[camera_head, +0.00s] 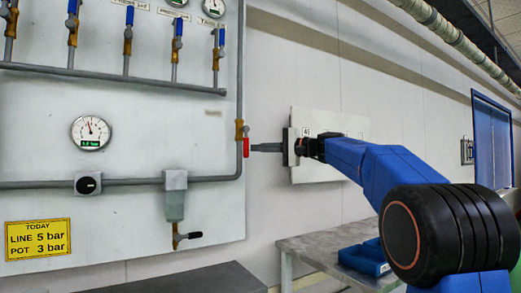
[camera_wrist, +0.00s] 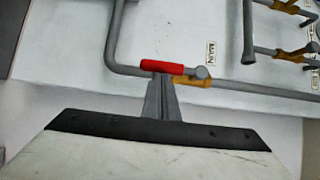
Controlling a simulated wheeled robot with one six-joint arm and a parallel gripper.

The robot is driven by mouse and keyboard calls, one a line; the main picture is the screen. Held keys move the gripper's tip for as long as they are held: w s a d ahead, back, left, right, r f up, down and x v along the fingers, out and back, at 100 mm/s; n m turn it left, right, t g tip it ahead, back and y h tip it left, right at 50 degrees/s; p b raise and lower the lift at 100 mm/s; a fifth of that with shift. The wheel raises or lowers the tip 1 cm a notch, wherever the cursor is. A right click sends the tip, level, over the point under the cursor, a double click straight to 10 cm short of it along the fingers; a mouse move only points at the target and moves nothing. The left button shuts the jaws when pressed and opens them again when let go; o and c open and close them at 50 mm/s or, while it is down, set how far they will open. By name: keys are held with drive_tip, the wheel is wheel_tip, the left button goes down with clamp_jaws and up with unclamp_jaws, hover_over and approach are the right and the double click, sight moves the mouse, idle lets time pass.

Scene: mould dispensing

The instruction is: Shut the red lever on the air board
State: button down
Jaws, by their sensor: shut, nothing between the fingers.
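The red lever (camera_head: 246,147) sits on a brass valve (camera_head: 239,130) in the grey vertical pipe at the right edge of the white air board (camera_head: 150,120). It lies along the pipe, pointing down from the valve. My gripper (camera_head: 256,147) is shut and empty, its fingers pointing left at the lever from the right. In the wrist view the red lever (camera_wrist: 162,67) lies across the tips of my closed fingers (camera_wrist: 160,78). I cannot tell whether they touch. The brass valve there (camera_wrist: 192,81) is to the right of the fingers.
Several blue levers (camera_head: 129,15) stand on the upper pipe. A gauge (camera_head: 91,133), a black knob (camera_head: 87,185) and a black-handled drain tap (camera_head: 190,237) are lower left. A yellow sign (camera_head: 38,239) hangs at bottom left. A blue tray (camera_head: 365,258) lies on a grey bench (camera_head: 310,247).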

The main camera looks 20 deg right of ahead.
drive_tip(key=shift+a+f+m, duration=0.1)
drive_tip(key=shift+a+m, duration=0.1)
drive_tip(key=shift+m, duration=0.1)
